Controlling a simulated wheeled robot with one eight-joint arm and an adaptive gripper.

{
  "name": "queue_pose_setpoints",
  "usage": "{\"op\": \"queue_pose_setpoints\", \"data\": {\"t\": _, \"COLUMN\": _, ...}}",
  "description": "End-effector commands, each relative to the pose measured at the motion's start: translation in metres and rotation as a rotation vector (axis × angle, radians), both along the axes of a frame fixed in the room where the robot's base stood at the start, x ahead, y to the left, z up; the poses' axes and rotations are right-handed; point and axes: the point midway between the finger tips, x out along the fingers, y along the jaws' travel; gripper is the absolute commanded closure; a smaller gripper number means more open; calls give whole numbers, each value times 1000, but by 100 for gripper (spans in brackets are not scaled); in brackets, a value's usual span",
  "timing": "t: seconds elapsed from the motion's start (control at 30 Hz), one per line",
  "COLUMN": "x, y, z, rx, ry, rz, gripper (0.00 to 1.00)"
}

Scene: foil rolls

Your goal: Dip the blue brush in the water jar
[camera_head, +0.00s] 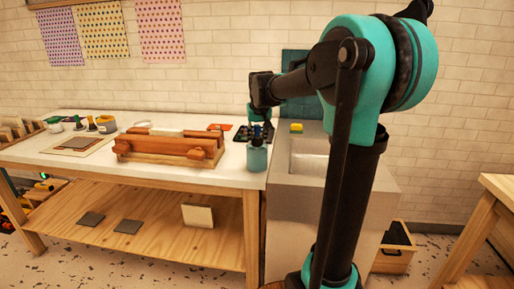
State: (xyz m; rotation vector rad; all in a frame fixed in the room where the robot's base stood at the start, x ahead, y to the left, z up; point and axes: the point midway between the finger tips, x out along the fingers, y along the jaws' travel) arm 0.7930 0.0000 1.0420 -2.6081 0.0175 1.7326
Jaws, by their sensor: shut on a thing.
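The water jar (257,159) is a pale blue-teal jar near the right front corner of the white worktable (180,179). My gripper (257,122) is above the jar and points down, shut on the blue brush (257,132). The brush's blue part shows just over the jar's mouth. The brush's lower end is hidden, so I cannot tell how deep it is or whether it touches the jar. The fingers are dark and small in this view.
A wooden press-like frame with red-brown bars (170,147) stands left of the jar. A dark tray (242,133) lies behind the jar. A grey sink unit (290,185) with a yellow sponge (296,128) adjoins on the right. Several pots and a board are at the far left.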

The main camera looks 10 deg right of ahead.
Motion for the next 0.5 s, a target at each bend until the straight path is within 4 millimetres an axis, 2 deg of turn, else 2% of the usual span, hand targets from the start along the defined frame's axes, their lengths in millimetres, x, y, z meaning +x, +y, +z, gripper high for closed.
{"op": "queue_pose_setpoints", "data": {"t": 0.5, "x": 0, "y": 0, "z": 34, "rx": 0, "ry": 0, "rz": 0, "gripper": 99}}
